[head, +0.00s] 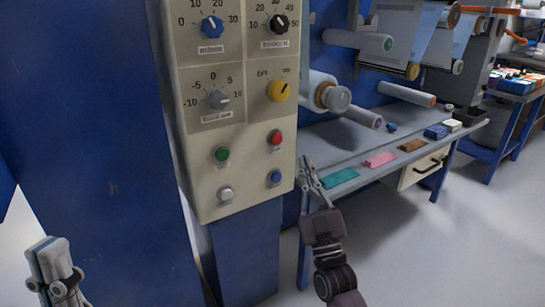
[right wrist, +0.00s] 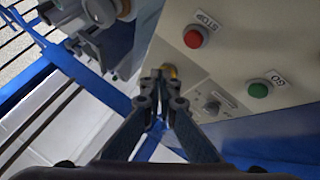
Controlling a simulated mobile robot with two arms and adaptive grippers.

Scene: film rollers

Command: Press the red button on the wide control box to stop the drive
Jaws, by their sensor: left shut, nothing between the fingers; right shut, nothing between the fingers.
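The wide beige control box (head: 205,125) fills the upper middle of the head view. Its red button (head: 276,137) sits at the lower right, with a green button (head: 222,153) to its left and a blue button (head: 274,177) below. My right gripper (head: 307,162) is shut and empty, just right of the box's lower right edge, below the red button's height. The right wrist view shows the red button (right wrist: 194,38) with a STOP label, apart from the shut fingertips (right wrist: 165,74). My left gripper (head: 48,248) is shut and empty at lower left, away from the box.
A grey button (head: 225,194) and several dials, including a yellow knob (head: 281,90), are on the same box. Right of it, a bench (head: 327,136) carries teal (head: 341,178), pink and brown pieces under film rollers (head: 332,97). Open floor (head: 450,250) lies at lower right.

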